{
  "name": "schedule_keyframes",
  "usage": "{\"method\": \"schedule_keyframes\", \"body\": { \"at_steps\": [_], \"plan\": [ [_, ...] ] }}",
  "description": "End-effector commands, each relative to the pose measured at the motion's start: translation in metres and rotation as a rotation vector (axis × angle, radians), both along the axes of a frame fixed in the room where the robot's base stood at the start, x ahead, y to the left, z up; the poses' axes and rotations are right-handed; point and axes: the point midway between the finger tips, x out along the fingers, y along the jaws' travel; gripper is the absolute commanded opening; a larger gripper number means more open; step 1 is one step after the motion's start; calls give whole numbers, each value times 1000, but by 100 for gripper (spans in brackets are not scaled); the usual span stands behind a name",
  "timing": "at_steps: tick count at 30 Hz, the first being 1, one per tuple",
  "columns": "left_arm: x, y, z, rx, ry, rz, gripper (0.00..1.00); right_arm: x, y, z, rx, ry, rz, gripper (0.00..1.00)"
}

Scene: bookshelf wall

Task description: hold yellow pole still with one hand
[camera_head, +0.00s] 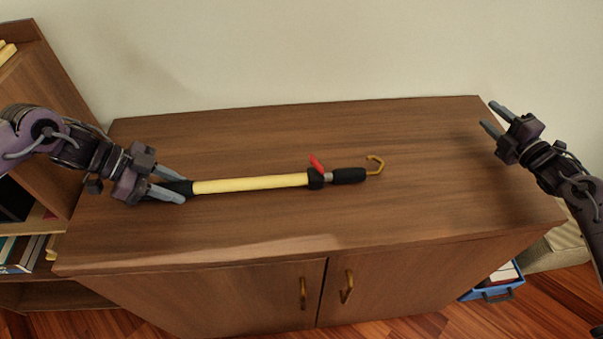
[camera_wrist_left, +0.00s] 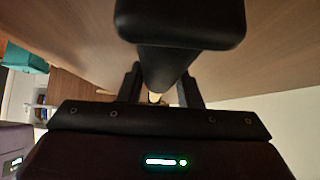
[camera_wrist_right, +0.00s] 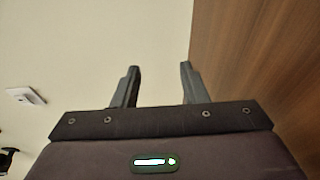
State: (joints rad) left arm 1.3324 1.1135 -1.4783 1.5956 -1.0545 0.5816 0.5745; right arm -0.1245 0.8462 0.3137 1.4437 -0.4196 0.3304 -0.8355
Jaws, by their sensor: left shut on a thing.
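The yellow pole (camera_head: 250,184) lies on the wooden cabinet top, running left to right. It has a black grip at its left end, a red lever and black handle toward the right, and a brass-coloured hook at its right end. My left gripper (camera_head: 168,190) is shut on the black grip at the left end. In the left wrist view the black grip (camera_wrist_left: 165,65) extends between the fingers and hides part of them. My right gripper (camera_head: 490,117) is open and empty above the cabinet's right back corner, apart from the pole. Its spread fingers show in the right wrist view (camera_wrist_right: 158,85).
The cabinet top (camera_head: 400,205) is otherwise clear. Two cabinet doors with brass handles (camera_head: 303,293) face front. A bookshelf (camera_head: 40,60) stands at the left, a blue bin (camera_head: 497,287) sits on the floor at right, and a wall rises behind.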

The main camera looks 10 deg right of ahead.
Motion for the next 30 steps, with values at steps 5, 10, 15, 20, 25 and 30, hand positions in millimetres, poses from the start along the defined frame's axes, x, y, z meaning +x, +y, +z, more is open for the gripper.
{"method": "schedule_keyframes", "body": {
  "at_steps": [5, 10, 15, 20, 25, 30],
  "plan": [
    [0, 0, 0, 0, 0, 0, 0, 31, 83, 23, -202, -102, 223, 39],
    [0, 0, 0, 0, 0, 0, 0, 43, 164, 41, -437, -242, 452, 39],
    [0, 0, 0, 0, 0, 0, 0, 36, 228, 48, -676, -402, 664, 39],
    [0, 0, 0, 0, 1, 1, 0, 19, 266, 46, -882, -562, 838, 39],
    [0, 0, 0, 0, 1, 1, 0, -5, 284, 38, -1072, -729, 996, 39],
    [0, 0, 0, 0, 1, 1, 0, -32, 281, 26, -1231, -893, 1123, 39]
  ]
}}
